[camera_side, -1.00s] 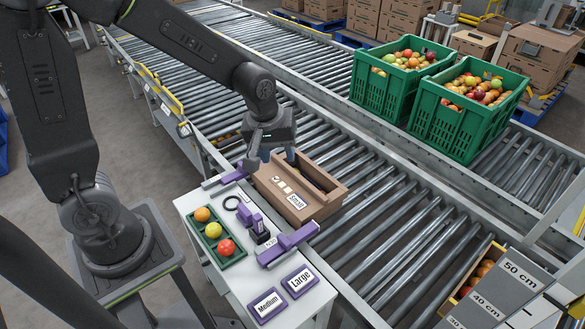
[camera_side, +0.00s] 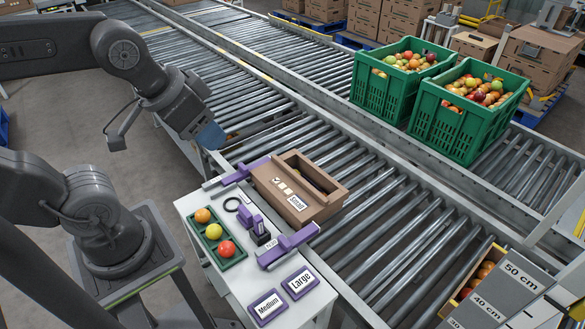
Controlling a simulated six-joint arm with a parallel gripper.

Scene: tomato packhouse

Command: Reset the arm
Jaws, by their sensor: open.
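My gripper (camera_side: 213,140) hangs at the upper left, over the near edge of the roller conveyor and apart from everything. One blue fingertip shows clearly; the other is hidden. No held thing shows at it. Below and to its right, a brown cardboard box (camera_side: 283,199) with a "Small" label sits between purple holders (camera_side: 246,171) at the edge of the white table (camera_side: 222,285).
A green tray (camera_side: 206,243) with three tomatoes lies on the white table, with "Medium" (camera_side: 266,305) and "Large" (camera_side: 300,281) plates. Green crates (camera_side: 455,132) of tomatoes stand on the far conveyor. Rollers (camera_side: 370,220) right of the box are bare.

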